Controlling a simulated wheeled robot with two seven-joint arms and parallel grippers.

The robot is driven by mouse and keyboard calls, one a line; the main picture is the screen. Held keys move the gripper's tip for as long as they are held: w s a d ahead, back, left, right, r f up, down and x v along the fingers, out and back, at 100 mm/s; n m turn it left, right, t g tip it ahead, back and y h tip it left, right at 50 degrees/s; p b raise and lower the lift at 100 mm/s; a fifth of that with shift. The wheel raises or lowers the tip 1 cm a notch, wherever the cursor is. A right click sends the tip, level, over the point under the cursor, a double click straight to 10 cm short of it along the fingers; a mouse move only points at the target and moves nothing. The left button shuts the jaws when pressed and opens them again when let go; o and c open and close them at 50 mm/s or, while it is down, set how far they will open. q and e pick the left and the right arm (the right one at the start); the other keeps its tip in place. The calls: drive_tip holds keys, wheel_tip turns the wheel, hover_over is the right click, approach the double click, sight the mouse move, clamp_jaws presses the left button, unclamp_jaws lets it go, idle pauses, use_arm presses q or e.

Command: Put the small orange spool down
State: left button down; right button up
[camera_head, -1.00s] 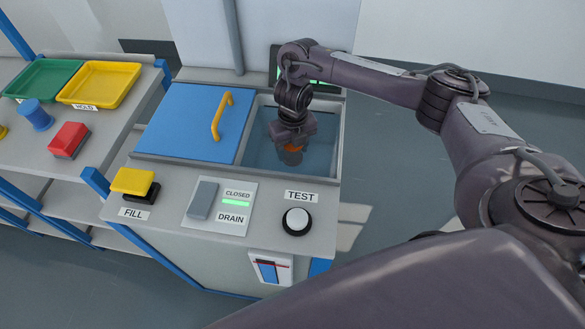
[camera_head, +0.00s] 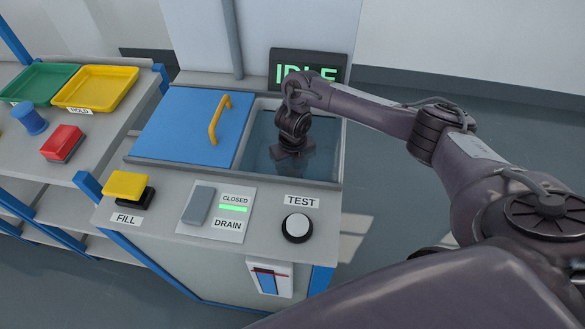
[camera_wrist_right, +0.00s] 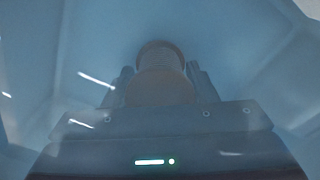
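My right gripper (camera_head: 292,155) points down into the open water tank (camera_head: 262,165), its fingers below the water surface. In the right wrist view a dim, reddish-brown spool (camera_wrist_right: 163,72), the small orange spool tinted by water, sits between the two fingers. The fingers flank it closely and appear shut on it. In the head view the spool is hidden by my gripper and the water. Whether the spool touches the tank floor cannot be told. My left gripper is out of view.
A blue lid (camera_head: 185,125) with a yellow handle (camera_head: 219,118) covers the tank's left part. A FILL button (camera_head: 127,185), DRAIN switch (camera_head: 198,205) and TEST button (camera_head: 297,226) line the front. A screen (camera_head: 308,70) reads IDLE. Side shelf holds trays, a blue spool (camera_head: 30,118) and red block (camera_head: 62,141).

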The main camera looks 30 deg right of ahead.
drive_tip(key=o, duration=0.4)
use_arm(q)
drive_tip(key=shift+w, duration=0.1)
use_arm(e)
drive_tip(key=shift+r, duration=0.2)
wheel_tip(320, 180, up, 7)
drive_tip(key=p, duration=0.3)
drive_tip(key=shift+d+f, duration=0.1)
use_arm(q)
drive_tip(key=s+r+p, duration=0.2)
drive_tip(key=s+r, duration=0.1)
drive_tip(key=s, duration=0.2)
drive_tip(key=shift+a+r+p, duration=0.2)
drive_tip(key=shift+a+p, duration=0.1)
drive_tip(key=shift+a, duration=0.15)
use_arm(e)
drive_tip(key=shift+r, duration=2.55)
